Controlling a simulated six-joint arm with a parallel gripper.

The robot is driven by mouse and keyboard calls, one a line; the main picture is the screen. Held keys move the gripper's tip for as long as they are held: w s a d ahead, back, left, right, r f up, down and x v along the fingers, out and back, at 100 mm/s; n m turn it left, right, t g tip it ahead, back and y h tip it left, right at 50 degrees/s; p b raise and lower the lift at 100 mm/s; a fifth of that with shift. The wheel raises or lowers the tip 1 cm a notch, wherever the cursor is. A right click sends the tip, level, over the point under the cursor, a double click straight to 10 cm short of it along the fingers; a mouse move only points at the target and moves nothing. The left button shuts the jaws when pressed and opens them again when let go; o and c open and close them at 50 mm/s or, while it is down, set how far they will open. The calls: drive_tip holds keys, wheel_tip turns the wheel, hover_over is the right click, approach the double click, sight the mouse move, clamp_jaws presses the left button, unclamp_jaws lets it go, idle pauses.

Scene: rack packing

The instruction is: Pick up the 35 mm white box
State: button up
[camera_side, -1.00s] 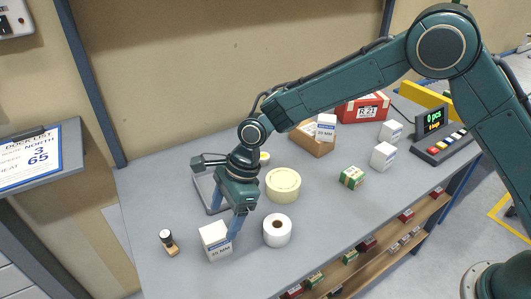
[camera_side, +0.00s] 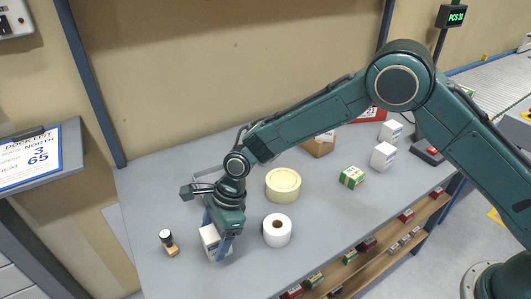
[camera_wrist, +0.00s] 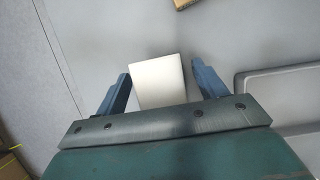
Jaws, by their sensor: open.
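The white box (camera_side: 209,240) stands on the table at the lower left in the side view, partly hidden behind my gripper. My gripper (camera_side: 217,238) is open and low over the table, with its fingers on either side of the box. In the wrist view the box (camera_wrist: 159,82) shows its pale top between the two blue fingers of my gripper (camera_wrist: 159,88). A small gap shows at each finger there. Its printed label is mostly hidden in the side view.
A white roll (camera_side: 277,231) stands close right of the box, and a cream tape roll (camera_side: 283,185) behind it. A small stamp-like object (camera_side: 168,242) stands to the left. A green-and-white box (camera_side: 352,177) and white boxes (camera_side: 384,155) stand farther right. A grey tray (camera_wrist: 285,95) lies near my gripper.

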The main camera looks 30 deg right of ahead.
sight(211, 233)
drive_tip(key=shift+x, duration=0.75)
drive_tip(key=c, duration=1.2)
drive_tip(key=shift+o, duration=0.2)
drive_tip(key=shift+r, duration=0.2)
wheel_tip(211, 233, up, 20)
drive_tip(key=shift+f, duration=0.15)
